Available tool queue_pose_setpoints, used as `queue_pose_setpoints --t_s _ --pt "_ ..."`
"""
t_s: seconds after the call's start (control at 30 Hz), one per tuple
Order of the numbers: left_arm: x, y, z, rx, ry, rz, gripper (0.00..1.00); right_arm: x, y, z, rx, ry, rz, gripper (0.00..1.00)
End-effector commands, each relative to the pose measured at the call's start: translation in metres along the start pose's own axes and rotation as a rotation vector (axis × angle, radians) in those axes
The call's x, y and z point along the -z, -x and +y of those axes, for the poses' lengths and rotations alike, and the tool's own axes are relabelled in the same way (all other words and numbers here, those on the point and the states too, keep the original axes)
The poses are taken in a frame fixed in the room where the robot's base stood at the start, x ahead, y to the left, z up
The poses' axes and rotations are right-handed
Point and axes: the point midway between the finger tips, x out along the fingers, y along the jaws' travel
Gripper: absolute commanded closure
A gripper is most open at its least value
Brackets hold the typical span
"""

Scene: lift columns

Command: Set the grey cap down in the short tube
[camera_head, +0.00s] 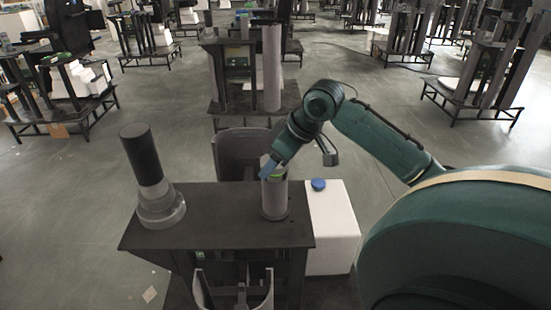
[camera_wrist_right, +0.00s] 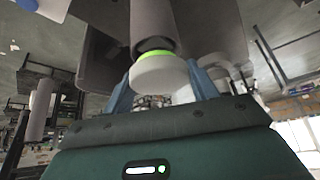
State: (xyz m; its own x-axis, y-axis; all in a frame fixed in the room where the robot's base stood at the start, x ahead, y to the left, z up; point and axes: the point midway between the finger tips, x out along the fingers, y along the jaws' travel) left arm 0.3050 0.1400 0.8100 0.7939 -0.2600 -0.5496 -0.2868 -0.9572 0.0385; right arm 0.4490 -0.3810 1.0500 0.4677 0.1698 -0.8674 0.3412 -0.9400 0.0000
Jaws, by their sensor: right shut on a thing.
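The grey cap (camera_wrist_right: 160,72), pale with a bright green ring, is between the blue fingers of my right gripper (camera_wrist_right: 162,88) in the right wrist view. The gripper is shut on it. In the head view my right gripper (camera_head: 268,168) is at the top of the short tube (camera_head: 274,202), a grey upright cylinder on the dark table. The green ring shows there just above the tube, partly hidden by the fingers. The wrist view shows the cap lined up with the tube's end (camera_wrist_right: 153,22), a dark band between them. I cannot tell how deep the cap sits. My left gripper is out of view.
A black-topped column on a grey round base (camera_head: 162,212) stands on the left of the dark table (camera_head: 215,222). A white box (camera_head: 333,228) with a blue cap (camera_head: 318,184) stands to the right. A tall grey tube (camera_head: 272,70) stands behind. The table's middle is clear.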

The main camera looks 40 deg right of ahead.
Motion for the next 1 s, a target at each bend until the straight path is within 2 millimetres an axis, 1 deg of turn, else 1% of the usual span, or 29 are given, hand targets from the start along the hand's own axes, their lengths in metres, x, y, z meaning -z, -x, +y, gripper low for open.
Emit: queue_pose_setpoints --t_s 0.43,1.0 --pt "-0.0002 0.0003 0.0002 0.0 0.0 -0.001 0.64 -0.0001 -0.0002 0.0 0.0 0.0 0.0 0.64" --pt "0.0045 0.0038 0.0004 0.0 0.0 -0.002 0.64 -0.0024 -0.0043 0.0002 -0.001 0.0 0.0 0.64"
